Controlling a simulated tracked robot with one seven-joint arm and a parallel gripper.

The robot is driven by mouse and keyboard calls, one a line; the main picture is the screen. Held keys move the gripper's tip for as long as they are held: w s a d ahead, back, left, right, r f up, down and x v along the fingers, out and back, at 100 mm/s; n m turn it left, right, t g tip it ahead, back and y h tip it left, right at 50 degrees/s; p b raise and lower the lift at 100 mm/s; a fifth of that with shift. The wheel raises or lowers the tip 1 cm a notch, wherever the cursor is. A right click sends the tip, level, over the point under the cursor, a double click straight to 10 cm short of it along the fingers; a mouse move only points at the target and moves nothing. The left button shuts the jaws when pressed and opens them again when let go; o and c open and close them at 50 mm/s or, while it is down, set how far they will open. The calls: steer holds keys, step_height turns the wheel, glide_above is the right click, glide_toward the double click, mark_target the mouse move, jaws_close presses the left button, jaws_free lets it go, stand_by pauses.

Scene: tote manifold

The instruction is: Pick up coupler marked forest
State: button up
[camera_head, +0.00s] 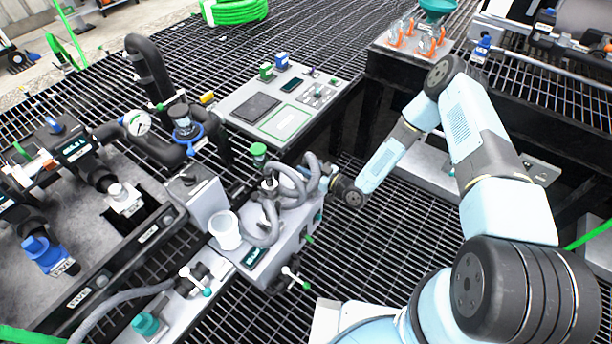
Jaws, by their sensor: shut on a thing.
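My arm reaches down and left to a grey machine block (285,232) with coiled grey hoses (289,186) on top. My gripper (327,180) is at the right side of the hoses, shut on a small part there, apparently a coupler. That part is mostly hidden by the fingers and hose, and I cannot read its marking or tell its colour. A small green-ended fitting (309,239) shows on the block's right face.
A panel with a dark screen (257,107) lies behind the hoses. A white cup (226,229) and valve handles (294,277) are close by. Black pipes with a gauge (137,123) stand left. A bench with orange-based clear fittings (426,45) is at the back right. Grating floor lies open below my arm.

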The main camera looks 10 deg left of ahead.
jaws_close()
steer(key=shift+r, duration=0.1)
